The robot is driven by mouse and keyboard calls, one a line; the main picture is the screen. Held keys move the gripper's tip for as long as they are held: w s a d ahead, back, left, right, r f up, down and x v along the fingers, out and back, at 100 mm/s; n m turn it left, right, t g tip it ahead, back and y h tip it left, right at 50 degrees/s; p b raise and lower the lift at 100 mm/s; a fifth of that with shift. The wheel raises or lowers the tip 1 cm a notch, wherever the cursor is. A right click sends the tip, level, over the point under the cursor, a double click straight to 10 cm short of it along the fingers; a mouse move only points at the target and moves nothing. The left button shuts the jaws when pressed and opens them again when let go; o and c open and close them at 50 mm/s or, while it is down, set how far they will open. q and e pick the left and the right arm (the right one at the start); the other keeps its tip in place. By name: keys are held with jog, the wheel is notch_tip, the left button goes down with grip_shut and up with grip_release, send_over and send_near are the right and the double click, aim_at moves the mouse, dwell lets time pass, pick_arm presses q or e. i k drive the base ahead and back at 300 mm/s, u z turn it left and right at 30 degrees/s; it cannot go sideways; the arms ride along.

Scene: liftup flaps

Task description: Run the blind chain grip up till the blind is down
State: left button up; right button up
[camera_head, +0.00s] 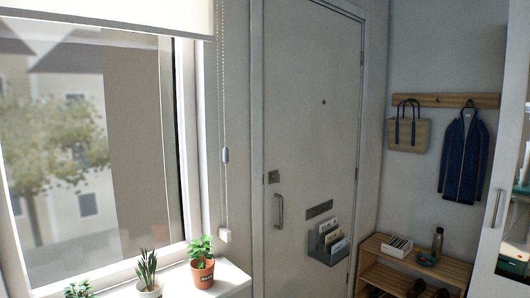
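The white roller blind (115,14) is rolled mostly up; its lower edge crosses the top of the window (90,150). A beaded chain (222,95) hangs to the right of the window frame. The chain grip (225,155), a small pale grey-blue piece, sits on the chain about midway down the picture. A white block (225,235) holds the chain's lower end near the sill. Neither of my grippers shows in this view.
Potted plants stand on the sill below the window, including one in a terracotta pot (202,272) just below the chain's lower end. A closed door (310,120) with a mail holder (329,243) is right of the chain. A wooden shoe rack (415,265) stands at the right.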

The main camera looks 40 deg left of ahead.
aim_at(225, 151)
jog(key=u, duration=0.2)
jog(key=i, duration=1)
jog(key=u, duration=0.8)
jog(key=k, duration=0.7)
jog(key=u, duration=0.2)
jog(key=i, duration=0.8)
jog(key=z, duration=0.05)
